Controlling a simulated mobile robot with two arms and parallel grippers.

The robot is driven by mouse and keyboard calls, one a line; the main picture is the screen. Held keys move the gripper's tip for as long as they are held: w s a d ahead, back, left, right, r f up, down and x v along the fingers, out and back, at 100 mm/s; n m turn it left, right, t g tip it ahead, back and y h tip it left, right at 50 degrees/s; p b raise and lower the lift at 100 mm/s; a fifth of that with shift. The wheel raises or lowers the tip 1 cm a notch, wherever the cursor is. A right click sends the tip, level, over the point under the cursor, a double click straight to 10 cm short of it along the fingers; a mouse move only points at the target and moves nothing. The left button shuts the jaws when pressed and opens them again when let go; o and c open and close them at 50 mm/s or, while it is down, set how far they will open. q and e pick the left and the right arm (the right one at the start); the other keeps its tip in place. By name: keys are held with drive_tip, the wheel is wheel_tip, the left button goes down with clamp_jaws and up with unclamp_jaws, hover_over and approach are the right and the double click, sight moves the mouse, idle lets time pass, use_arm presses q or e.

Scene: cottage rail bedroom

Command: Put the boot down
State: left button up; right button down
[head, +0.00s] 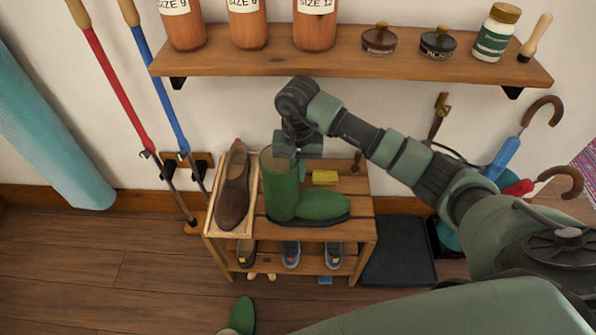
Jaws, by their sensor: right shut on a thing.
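A green boot (281,190) with a dark sole stands upright at the top of a wooden shoe rack (364,205), toe to the right. My right gripper (285,152) comes down from above and is shut on the rim of its shaft. The sole looks at or just above the top board; I cannot tell if it touches. My left gripper is not in view.
A brown shoe (233,190) lies in a wooden tray (247,212) left of the boot. A yellow block (325,177) is behind it. A wall shelf (345,55) with bottles hangs above. A dark tray (400,252) lies right. A green toe-shaped thing (242,316) shows on the floor.

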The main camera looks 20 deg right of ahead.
drive_tip(key=c, duration=1.9)
unclamp_jaws()
drive_tip(key=shift+f, duration=0.1)
drive_tip(key=shift+c, duration=0.2)
drive_tip(key=o, duration=0.4)
drive_tip(key=shift+c, duration=0.2)
